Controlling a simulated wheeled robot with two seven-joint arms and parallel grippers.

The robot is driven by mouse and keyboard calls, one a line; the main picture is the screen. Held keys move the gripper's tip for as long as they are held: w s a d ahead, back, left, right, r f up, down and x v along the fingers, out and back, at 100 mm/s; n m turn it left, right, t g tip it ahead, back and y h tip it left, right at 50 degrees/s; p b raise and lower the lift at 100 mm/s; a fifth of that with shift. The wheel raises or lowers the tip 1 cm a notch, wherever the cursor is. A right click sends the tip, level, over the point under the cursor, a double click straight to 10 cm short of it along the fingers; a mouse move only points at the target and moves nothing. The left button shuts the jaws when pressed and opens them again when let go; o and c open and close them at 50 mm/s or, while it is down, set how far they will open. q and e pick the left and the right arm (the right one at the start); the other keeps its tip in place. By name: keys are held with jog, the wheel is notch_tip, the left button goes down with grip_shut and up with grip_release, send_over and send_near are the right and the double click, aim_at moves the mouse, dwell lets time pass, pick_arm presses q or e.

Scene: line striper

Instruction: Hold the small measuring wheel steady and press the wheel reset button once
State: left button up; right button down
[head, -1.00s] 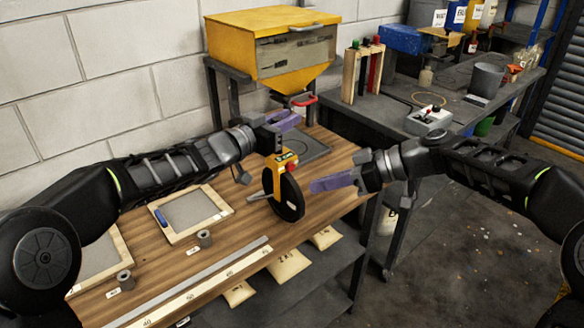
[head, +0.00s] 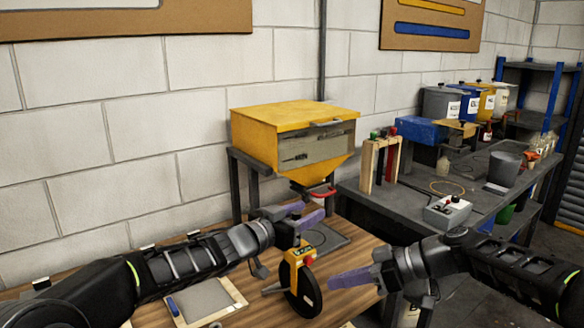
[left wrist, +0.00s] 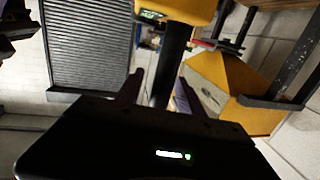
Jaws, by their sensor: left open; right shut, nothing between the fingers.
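The small measuring wheel (head: 298,256) stands upright on the wooden bench, with a yellow housing, a black disc and a dark handle. A red button (head: 310,259) is on the right side of its housing. My left gripper (head: 306,213) is open at the top of the wheel. In the left wrist view the dark handle (left wrist: 173,62) stands between the two open fingers (left wrist: 158,92), with gaps visible. The housing with its small display is at the top of that view. My right gripper (head: 332,283) is shut and empty, its fingertips just right of the wheel, apart from the button.
A yellow hopper (head: 295,135) on a dark stand is behind the wheel. A framed grey panel (head: 205,298) lies on the bench to the left. A grey side table (head: 410,205) at the right carries a control box (head: 447,211) and a bucket (head: 503,168).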

pick_arm(q)
jog(key=v, duration=1.2)
